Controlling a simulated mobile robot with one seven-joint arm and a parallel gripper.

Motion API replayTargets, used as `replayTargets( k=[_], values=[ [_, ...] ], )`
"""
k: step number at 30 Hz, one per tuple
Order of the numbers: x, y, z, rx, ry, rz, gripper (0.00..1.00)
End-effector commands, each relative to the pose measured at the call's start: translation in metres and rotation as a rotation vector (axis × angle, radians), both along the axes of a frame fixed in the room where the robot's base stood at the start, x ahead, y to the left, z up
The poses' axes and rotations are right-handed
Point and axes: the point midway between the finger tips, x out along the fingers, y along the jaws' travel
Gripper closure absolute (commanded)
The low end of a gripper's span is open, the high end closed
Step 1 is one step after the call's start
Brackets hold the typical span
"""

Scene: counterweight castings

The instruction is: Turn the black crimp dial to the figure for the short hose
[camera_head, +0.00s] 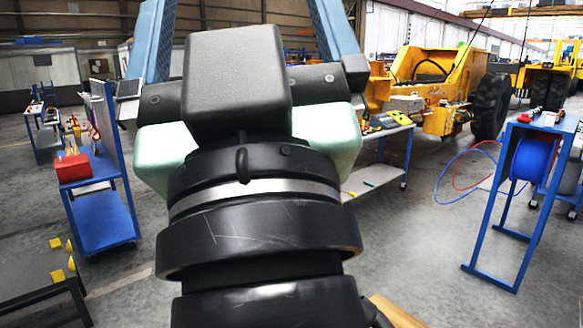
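My gripper (242,15) fills the middle of the view, seen from behind, with black and pale green housing. Its two blue fingers stand wide apart and run out of the top of the picture, so their tips are not seen. Background shows between them, with nothing visibly held. I cannot make out the black crimp dial or its figures; my arm and gripper hide the centre. A red hose and a blue hose (441,188) hang by a blue reel (533,160) at the right. I cannot tell whether either is the short hose.
A blue cart (104,226) with a red box (72,167) stands at the left. A dark table (32,298) with yellow pieces is at lower left. A bench (370,177) with a yellow-black device (388,120) stands behind my gripper. A yellow vehicle (440,85) is beyond. Right-centre floor is open.

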Motion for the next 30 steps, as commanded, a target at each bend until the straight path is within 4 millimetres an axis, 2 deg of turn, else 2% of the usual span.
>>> replayTargets(
  k=[3,8,30],
  values=[
    [-0.007,-0.019,-0.012,0.069,-0.025,-0.057,0.00],
    [-0.011,-0.031,-0.016,0.099,-0.040,-0.098,0.00],
    [-0.011,-0.032,-0.016,0.100,-0.040,-0.101,0.00]
  ],
)
